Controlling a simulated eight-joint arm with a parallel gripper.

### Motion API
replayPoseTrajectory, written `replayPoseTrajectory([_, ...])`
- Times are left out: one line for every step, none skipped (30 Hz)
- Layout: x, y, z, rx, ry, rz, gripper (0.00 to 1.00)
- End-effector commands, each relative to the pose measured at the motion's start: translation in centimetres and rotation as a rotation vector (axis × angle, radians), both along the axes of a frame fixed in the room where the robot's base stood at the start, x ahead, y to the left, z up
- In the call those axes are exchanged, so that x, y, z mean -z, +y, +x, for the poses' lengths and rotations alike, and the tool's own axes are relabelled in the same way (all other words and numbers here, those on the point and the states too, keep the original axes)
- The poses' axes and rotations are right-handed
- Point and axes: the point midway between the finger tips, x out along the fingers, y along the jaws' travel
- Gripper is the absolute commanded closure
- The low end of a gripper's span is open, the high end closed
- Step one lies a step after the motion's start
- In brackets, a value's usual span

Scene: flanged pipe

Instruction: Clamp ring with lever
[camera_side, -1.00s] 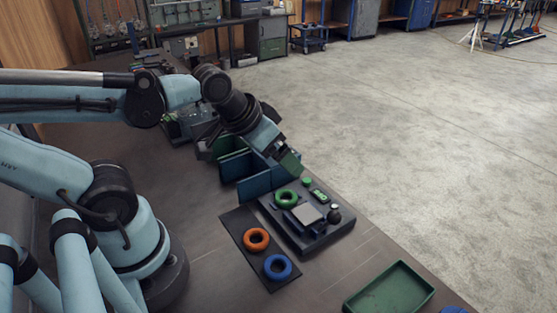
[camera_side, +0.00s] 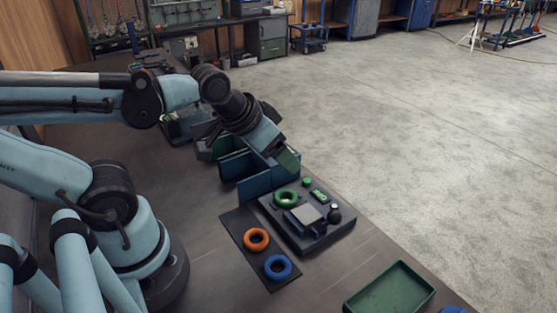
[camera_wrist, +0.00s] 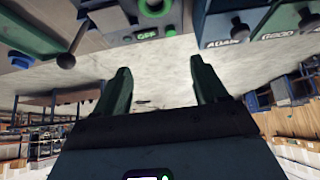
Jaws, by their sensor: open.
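In the side view a dark fixture base (camera_side: 300,238) carries a green ring (camera_side: 286,197), a grey square block (camera_side: 306,213) and a black ball knob (camera_side: 334,215), which looks like the lever's end. The ring lies beside the block, on its far left. A black ball on a stem (camera_wrist: 66,61) also shows at the upper left of the wrist view. My gripper (camera_side: 288,160) is over the far end of the fixture, close to the bins. In the wrist view my gripper (camera_wrist: 160,75) has its fingers apart with nothing between them.
An orange ring (camera_side: 256,239) and a blue ring (camera_side: 278,267) lie on a dark mat (camera_side: 240,222). A green tray (camera_side: 390,290) stands at the front right. Blue bins (camera_side: 255,186) stand at the fixture's far side; labelled boxes (camera_wrist: 222,22) show in the wrist view.

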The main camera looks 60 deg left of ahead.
Motion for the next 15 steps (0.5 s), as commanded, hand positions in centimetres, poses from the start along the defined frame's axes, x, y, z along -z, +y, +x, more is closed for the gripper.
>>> replayPoseTrajectory([-0.2,-0.4,0.2,0.010,0.013,0.001,0.36])
replayPoseTrajectory([-0.4,-0.7,0.3,0.017,0.026,0.004,0.41])
replayPoseTrajectory([-0.6,-1.2,0.5,0.028,0.045,0.005,0.47])
replayPoseTrajectory([-0.8,-1.6,0.7,0.036,0.063,0.007,0.52])
replayPoseTrajectory([-1.0,-2.1,0.8,0.046,0.081,0.010,0.56])
replayPoseTrajectory([-1.2,-2.8,1.1,0.058,0.108,0.017,0.62])
replayPoseTrajectory([-1.4,-3.4,1.2,0.068,0.131,0.022,0.67])
replayPoseTrajectory([-1.6,-4.0,1.4,0.077,0.153,0.028,0.71])
replayPoseTrajectory([-1.9,-4.8,1.6,0.089,0.183,0.038,0.78])
replayPoseTrajectory([-2.1,-5.3,1.8,0.096,0.204,0.046,0.82])
replayPoseTrajectory([-2.2,-6.0,2.0,0.104,0.225,0.055,0.87])
replayPoseTrajectory([-2.5,-6.8,2.2,0.113,0.253,0.068,0.93])
replayPoseTrajectory([-2.6,-7.4,2.3,0.120,0.274,0.079,0.97])
replayPoseTrajectory([-2.8,-8.1,2.4,0.126,0.294,0.090,1.00])
replayPoseTrajectory([-2.9,-8.9,2.6,0.133,0.319,0.107,1.00])
